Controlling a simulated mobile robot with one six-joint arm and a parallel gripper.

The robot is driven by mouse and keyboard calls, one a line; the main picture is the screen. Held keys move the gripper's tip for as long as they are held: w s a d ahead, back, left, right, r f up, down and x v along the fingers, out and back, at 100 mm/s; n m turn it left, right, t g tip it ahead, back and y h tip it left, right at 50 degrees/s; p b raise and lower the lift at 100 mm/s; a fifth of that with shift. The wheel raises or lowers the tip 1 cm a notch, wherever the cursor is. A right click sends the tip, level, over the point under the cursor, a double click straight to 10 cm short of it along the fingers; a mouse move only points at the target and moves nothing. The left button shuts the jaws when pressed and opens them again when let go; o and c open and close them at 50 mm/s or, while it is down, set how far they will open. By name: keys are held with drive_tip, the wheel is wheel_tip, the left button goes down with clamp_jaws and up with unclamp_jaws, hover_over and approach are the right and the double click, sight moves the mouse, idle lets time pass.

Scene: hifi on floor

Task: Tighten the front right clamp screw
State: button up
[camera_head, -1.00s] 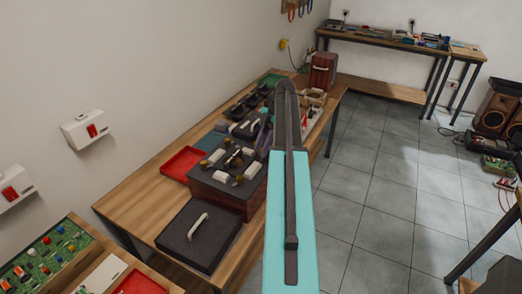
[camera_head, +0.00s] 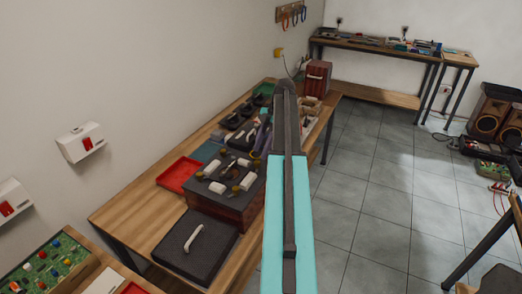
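A dark-topped wooden box (camera_head: 231,204) stands on the workbench left of my arm. On its top are several white clamp pieces (camera_head: 218,187) and several brass-coloured round knobs or screws (camera_head: 200,175). They are too small to tell which is the front right clamp screw or how tight any is. My turquoise and dark arm runs up the middle of the view and covers the bench area just right of the box. My gripper is not visible.
A dark lid with a white handle (camera_head: 196,245) lies in front of the box. A red tray (camera_head: 178,175) lies to its left. Dark trays (camera_head: 233,121) and a reddish case (camera_head: 317,76) stand farther back.

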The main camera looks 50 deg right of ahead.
drive_tip(key=w+p+v, duration=0.1)
drive_tip(key=p+v, duration=0.2)
drive_tip(key=v, duration=0.6)
drive_tip(key=shift+s+r, duration=0.2)
drive_tip(key=shift+s, duration=0.15)
idle(0.9)
drive_tip(key=shift+a, duration=0.1)
drive_tip(key=shift+r, duration=0.1)
idle(0.3)
drive_tip(key=s+d+r+p, duration=0.2)
drive_tip(key=s+d+p, duration=0.1)
drive_tip(key=d, duration=1)
drive_tip(key=shift+r+p, duration=0.2)
drive_tip(key=shift+p, duration=0.2)
drive_tip(key=shift+s, duration=0.15)
